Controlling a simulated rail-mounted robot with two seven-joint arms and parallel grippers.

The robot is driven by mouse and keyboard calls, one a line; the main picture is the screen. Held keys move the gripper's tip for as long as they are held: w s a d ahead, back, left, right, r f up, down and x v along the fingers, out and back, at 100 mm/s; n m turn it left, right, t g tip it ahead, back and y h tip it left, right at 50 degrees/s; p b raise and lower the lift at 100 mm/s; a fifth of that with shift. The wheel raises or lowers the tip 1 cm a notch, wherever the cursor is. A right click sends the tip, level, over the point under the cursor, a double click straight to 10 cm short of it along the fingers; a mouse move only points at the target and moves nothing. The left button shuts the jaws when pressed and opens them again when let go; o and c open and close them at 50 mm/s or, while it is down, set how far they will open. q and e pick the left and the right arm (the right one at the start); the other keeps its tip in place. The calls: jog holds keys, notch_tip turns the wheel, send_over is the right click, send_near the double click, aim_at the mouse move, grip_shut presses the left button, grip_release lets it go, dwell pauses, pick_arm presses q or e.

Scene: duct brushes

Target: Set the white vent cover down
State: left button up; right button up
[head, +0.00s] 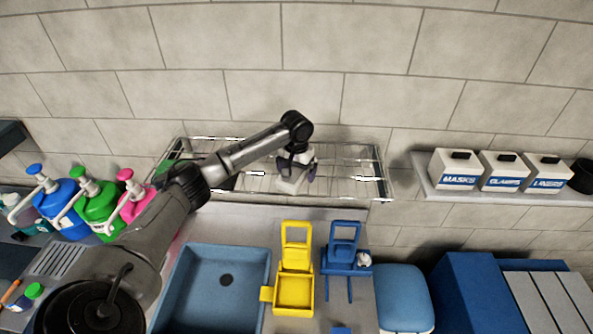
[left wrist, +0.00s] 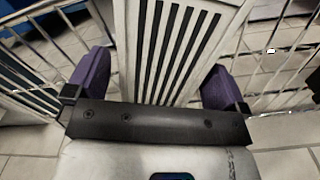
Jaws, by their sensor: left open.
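The white vent cover (left wrist: 178,42), with long black slots, lies between the purple fingers of my left gripper (left wrist: 158,72) in the left wrist view. The fingers are apart, and a gap shows beside the cover on the left. In the head view my left gripper (head: 298,168) is over the wire rack (head: 345,180) on the wall, with a small white piece of the cover (head: 290,185) showing just below it. The cover appears to rest at the rack's wires, but its lower contact is hidden. My right gripper is not in view.
Below the rack are a blue sink (head: 210,285), a yellow wringer-like item (head: 294,275) and a blue one (head: 345,255). Pump bottles (head: 97,208) stand at left. A shelf (head: 480,192) with labelled white boxes is at right. The rack's right part looks clear.

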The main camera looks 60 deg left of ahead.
aim_at(296, 170)
pick_arm(q)
jog(key=shift+r, duration=0.5)
notch_tip(296, 170, up, 11)
jog(key=b, duration=0.2)
jog(key=shift+r+b, duration=0.15)
jog(key=shift+b, duration=0.15)
